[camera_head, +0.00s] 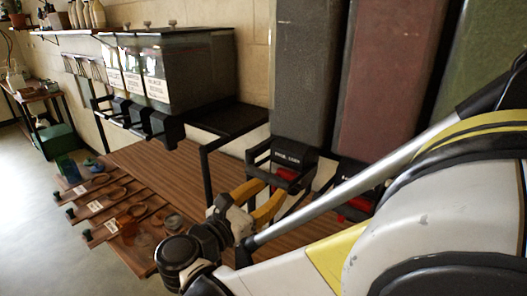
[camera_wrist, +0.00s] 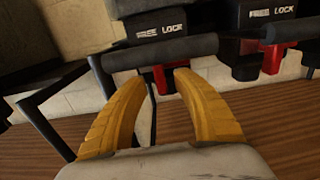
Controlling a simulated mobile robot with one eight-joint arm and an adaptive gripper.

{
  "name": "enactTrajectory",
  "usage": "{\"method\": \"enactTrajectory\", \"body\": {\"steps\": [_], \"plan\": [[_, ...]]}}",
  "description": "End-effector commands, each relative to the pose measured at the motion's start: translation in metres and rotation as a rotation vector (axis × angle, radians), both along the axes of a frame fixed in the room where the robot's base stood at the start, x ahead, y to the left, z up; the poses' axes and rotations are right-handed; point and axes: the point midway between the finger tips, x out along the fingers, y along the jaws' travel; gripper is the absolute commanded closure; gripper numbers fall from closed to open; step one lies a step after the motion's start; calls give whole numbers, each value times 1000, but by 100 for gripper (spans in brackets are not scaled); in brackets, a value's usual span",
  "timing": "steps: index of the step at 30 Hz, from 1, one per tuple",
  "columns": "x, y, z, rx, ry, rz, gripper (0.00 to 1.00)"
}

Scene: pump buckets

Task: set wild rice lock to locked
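A black dispenser mechanism with white "FREE LOCK" lettering (camera_head: 288,157) sits under the dark grey bin at centre right; it also shows at the top of the wrist view (camera_wrist: 160,32). A black bar runs across its front. A red tab (camera_wrist: 158,80) hangs below that bar, beyond and between my fingertips. I cannot read which mechanism belongs to wild rice. My gripper (camera_head: 271,191) has yellow fingers, spread apart and empty. It is just in front of and below the bar; contact cannot be told. The wrist view shows both fingers (camera_wrist: 160,77) pointing towards the mechanism.
A second "FREE LOCK" mechanism (camera_wrist: 268,13) with red parts is to the right, under the dark red bin (camera_head: 388,80). Labelled clear bins (camera_head: 185,75) stand on a rack at left. Black frame legs stand nearby.

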Motion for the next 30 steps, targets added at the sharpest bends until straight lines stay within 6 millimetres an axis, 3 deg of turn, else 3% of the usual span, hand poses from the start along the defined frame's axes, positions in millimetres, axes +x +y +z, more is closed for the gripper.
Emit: {"method": "enactTrajectory", "body": {"steps": [12,16,25,30], "plan": [[9,-7,0,1,0,0,65],[9,-7,0,1,0,0,100],[8,-7,0,1,-1,0,100],[-3,-22,1,1,0,-1,100]]}}
